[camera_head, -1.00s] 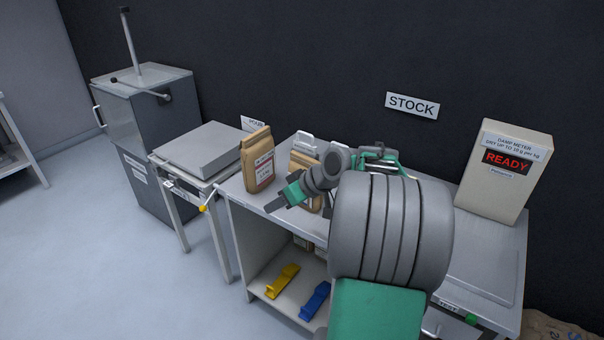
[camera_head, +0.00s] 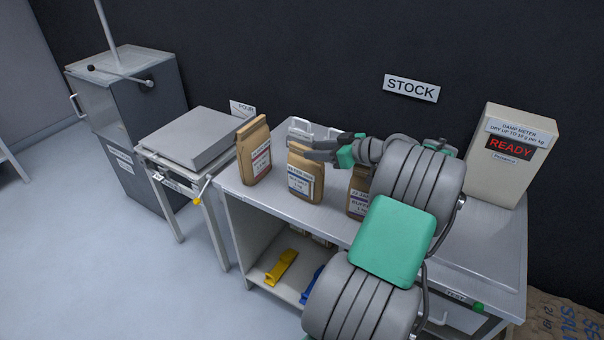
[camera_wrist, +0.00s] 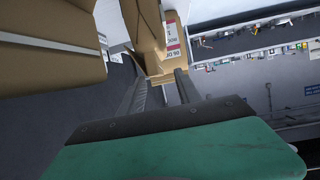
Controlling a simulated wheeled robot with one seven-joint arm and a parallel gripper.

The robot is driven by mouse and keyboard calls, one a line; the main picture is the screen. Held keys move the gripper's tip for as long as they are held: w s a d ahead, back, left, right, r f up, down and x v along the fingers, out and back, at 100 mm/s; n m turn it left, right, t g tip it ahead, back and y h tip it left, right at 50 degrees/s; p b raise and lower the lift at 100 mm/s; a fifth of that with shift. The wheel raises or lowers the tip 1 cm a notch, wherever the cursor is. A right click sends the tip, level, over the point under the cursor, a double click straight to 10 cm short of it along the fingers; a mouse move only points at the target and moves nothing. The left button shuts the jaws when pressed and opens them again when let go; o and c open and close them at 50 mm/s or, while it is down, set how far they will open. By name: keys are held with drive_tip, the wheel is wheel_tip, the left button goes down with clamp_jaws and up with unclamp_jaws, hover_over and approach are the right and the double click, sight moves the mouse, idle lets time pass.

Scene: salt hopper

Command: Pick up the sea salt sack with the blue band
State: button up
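The middle paper sack (camera_head: 302,184) on the stock bench has a white label with a blue band at its top. It stands upright. My gripper (camera_head: 312,148) is beside its upper part, at the right and top, with the fingers pointing left. In the wrist view my gripper (camera_wrist: 162,88) is open, with a gap between its fingers. A brown sack with a red-marked label (camera_wrist: 172,36) shows beyond the fingertips there. A large brown surface (camera_wrist: 50,60) fills the upper left of that view; I cannot tell which sack it is.
A red-banded sack (camera_head: 256,158) stands to the left on the bench (camera_head: 232,191). A third sack (camera_head: 357,196) stands to the right, partly hidden by my arm. A white bin (camera_head: 300,128) is behind. The damp meter (camera_head: 510,150) stands far right. A scale table (camera_head: 190,140) adjoins the bench.

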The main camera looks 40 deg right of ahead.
sight(307, 148)
drive_tip(key=x, duration=0.3)
drive_tip(key=p+x, duration=0.1)
drive_tip(key=x, duration=0.1)
drive_tip(key=shift+d, duration=0.25)
clamp_jaws()
idle(0.9)
drive_tip(key=shift+r, duration=0.1)
